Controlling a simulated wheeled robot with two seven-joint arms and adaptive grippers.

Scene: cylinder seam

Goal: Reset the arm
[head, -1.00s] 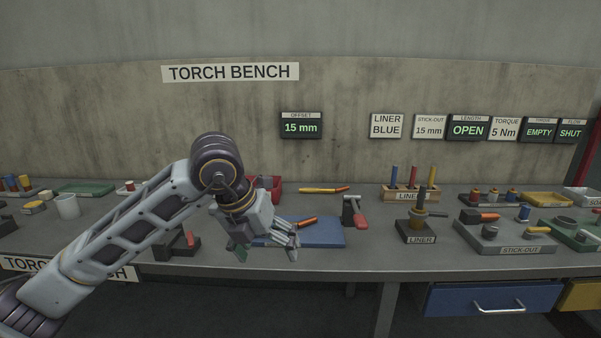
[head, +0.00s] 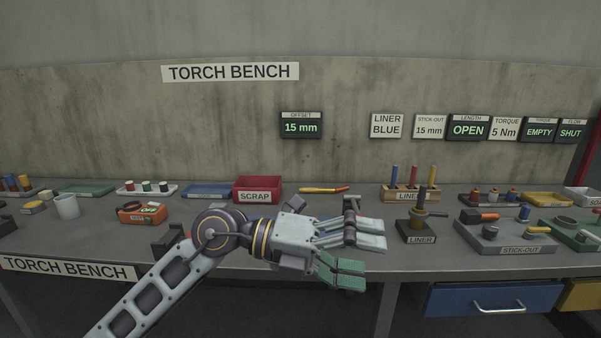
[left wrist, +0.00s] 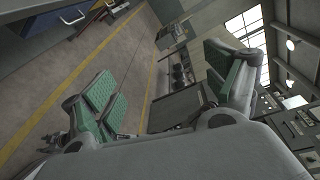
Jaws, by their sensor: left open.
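My left arm comes in from the lower left of the head view. Its left gripper (head: 352,255) is level, pointing right, in front of the bench's front edge. The fingers are apart with green pads, and nothing is between them. In the left wrist view the open left gripper (left wrist: 165,100) shows an empty gap, with floor and room beyond. My right gripper is in neither view. The arm and gripper hide part of the middle of the bench.
The grey bench (head: 300,190) spans the view. On it are a red scrap bin (head: 258,184), an orange device (head: 142,212), a liner rack (head: 398,195), a liner stand (head: 417,233) and a stick-out block (head: 505,236). A blue drawer (head: 492,299) sits below the bench.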

